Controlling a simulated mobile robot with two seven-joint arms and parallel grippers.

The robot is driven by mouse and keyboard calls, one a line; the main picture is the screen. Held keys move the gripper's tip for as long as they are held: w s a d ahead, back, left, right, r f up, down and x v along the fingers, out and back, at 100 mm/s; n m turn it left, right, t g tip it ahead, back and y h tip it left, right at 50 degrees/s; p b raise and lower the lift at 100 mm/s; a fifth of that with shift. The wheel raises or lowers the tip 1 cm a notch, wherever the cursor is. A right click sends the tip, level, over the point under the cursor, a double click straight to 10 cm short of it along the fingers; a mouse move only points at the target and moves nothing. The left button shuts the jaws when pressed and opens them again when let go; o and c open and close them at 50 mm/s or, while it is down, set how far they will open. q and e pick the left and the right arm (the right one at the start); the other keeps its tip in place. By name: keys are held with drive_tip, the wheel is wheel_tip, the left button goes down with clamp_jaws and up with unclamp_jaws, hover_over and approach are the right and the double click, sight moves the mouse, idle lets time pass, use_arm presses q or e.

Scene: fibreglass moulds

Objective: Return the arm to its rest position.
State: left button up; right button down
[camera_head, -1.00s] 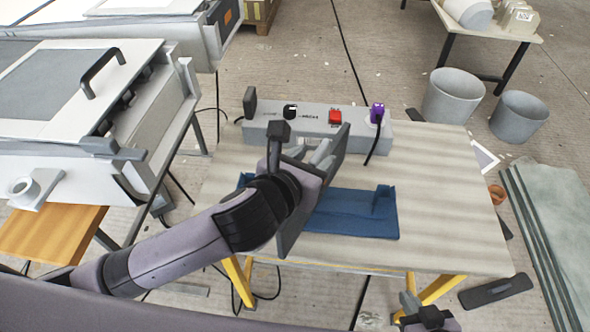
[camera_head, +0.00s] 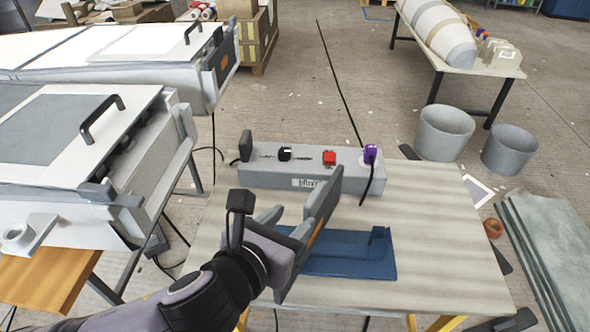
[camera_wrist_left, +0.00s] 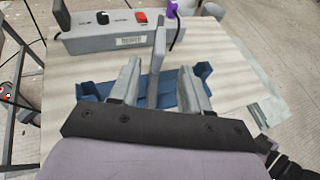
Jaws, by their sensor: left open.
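My left gripper (camera_head: 288,212) is in the lower middle of the head view, above the left part of the table. Its two fingers stand apart in the wrist view (camera_wrist_left: 160,88). A long flat grey piece (camera_head: 318,205) with an orange strip stands tilted beside the gripper. In the wrist view this grey piece (camera_wrist_left: 158,62) shows between the fingers; I cannot tell whether they touch it. A blue holder (camera_head: 350,262) lies on the table behind and to the right of it, partly hidden. My right gripper is not in view.
The table (camera_head: 440,225) is clear on its right side. A grey box (camera_head: 262,177) with a red switch and a purple plug stands at its back. White mould benches (camera_head: 60,150) fill the left. Two grey bins (camera_head: 443,132) stand at the back right.

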use_arm(q)
drive_tip(key=shift+s+a+f+n, duration=0.1)
drive_tip(key=shift+a+f+n, duration=0.1)
drive_tip(key=shift+n, duration=0.5)
drive_tip(key=s+a+f+m+g+y, duration=0.3)
drive_tip(key=s+a+f+m, duration=0.5)
drive_tip(key=m, duration=1)
drive_tip(key=s+a+f+m+g+y, duration=0.2)
drive_tip(key=s+a+f+m+g, duration=0.65)
drive_tip(key=m, duration=0.95)
drive_tip(key=w+f+t+h+p, duration=0.2)
drive_tip(key=w+f+t, duration=0.2)
drive_tip(key=w+t, duration=0.3)
drive_tip(key=shift+d+f+n+t+p, duration=0.3)
drive_tip(key=shift+d+f+t+p, duration=0.1)
drive_tip(key=shift+t, duration=0.85)
drive_tip(key=shift+w, duration=0.1)
